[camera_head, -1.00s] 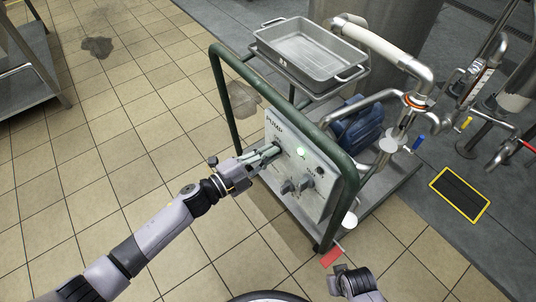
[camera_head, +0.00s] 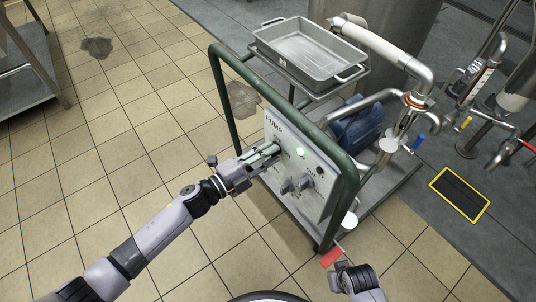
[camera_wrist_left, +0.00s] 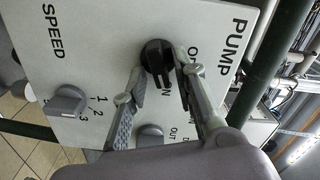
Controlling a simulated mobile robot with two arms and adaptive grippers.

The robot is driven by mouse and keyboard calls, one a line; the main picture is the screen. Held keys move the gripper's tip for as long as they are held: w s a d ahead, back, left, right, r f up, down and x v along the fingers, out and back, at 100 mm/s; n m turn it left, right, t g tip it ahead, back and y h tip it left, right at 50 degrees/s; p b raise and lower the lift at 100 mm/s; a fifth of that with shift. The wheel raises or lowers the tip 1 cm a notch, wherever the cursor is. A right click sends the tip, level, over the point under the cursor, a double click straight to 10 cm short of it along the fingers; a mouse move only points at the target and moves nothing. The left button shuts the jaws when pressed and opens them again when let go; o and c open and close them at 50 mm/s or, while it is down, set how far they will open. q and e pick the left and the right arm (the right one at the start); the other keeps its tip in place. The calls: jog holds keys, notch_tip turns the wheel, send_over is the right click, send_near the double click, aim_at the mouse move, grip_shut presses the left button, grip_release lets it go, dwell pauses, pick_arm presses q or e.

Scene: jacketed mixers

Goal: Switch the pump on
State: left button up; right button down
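The pump's pale control panel (camera_head: 300,178), lettered PUMP, is on a green-framed cart in the head view. In the left wrist view, a black knob (camera_wrist_left: 155,55) sits on the panel beside partly covered on/off lettering; the lower end of its grip is near a letter N. My left gripper (camera_head: 275,151) is at the panel, its fingers apart. In the left wrist view, its fingertips (camera_wrist_left: 160,68) are on either side of the black knob; whether they touch it I cannot tell. A pale green lamp (camera_head: 300,152) shows on the panel. Part of my right arm shows at the bottom.
A grey speed knob (camera_wrist_left: 67,101) and another grey knob (camera_wrist_left: 149,136) are near the left fingers. The green frame (camera_head: 352,185) rises around the panel. A metal tray (camera_head: 305,50) stands behind, with pipes at right.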

pick_arm(q)
jog(key=shift+o, duration=0.2)
jog(key=v, duration=1.2)
